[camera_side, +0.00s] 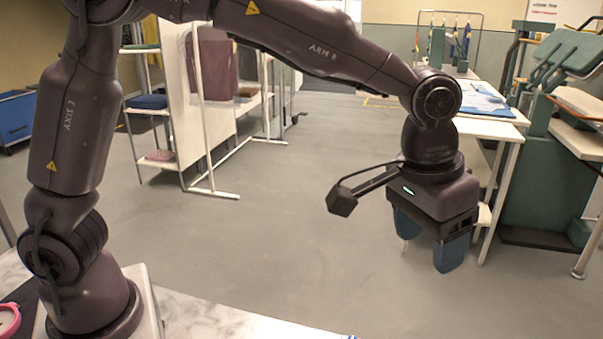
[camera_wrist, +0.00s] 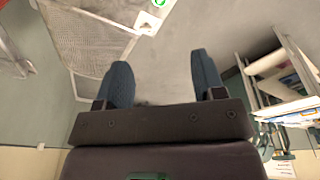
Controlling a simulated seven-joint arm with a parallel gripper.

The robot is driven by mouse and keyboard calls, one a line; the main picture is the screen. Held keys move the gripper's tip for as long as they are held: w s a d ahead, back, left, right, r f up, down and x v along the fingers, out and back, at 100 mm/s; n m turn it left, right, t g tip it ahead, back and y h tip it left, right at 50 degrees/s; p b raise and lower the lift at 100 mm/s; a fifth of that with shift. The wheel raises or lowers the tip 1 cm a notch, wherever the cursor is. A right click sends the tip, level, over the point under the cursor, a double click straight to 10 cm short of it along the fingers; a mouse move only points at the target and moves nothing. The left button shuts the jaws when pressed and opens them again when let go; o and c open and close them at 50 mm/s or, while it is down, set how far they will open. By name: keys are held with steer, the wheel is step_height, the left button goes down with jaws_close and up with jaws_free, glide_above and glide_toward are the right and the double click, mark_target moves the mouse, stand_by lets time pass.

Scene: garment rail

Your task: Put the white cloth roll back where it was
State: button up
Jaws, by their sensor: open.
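My gripper (camera_side: 428,242) hangs over open floor at the right of the side view, pointing down. Its two blue fingers are apart with nothing between them. In the wrist view my gripper (camera_wrist: 160,78) is also open and empty. I cannot pick out the white cloth roll with certainty. A pale roll-like shape (camera_wrist: 268,62) lies on a rack at the right of the wrist view, apart from the fingers, but I cannot tell if it is the cloth roll.
A white table (camera_side: 500,128) stands behind my gripper, with green pressing equipment (camera_side: 553,150) to its right. A garment rail (camera_side: 200,120) with a maroon garment (camera_side: 214,65) stands at the left back. A marble-look worktop (camera_side: 215,320) is in front. The floor between is clear.

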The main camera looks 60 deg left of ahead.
steer(key=s+a+r+t, duration=0.2)
steer(key=s+a+r, duration=0.5)
steer(key=a, duration=0.5)
steer(key=s+a+t, duration=0.1)
steer(key=s+a, duration=0.3)
steer(key=s, duration=0.2)
steer(key=s+a+f+n, duration=0.1)
steer(key=s+a, duration=0.2)
steer(key=s, duration=0.3)
steer(key=shift+s+a+f+t+y, duration=0.15)
steer(key=shift+s+a+t+y, duration=0.1)
steer(key=shift+a+t+y, duration=0.15)
stand_by(0.4)
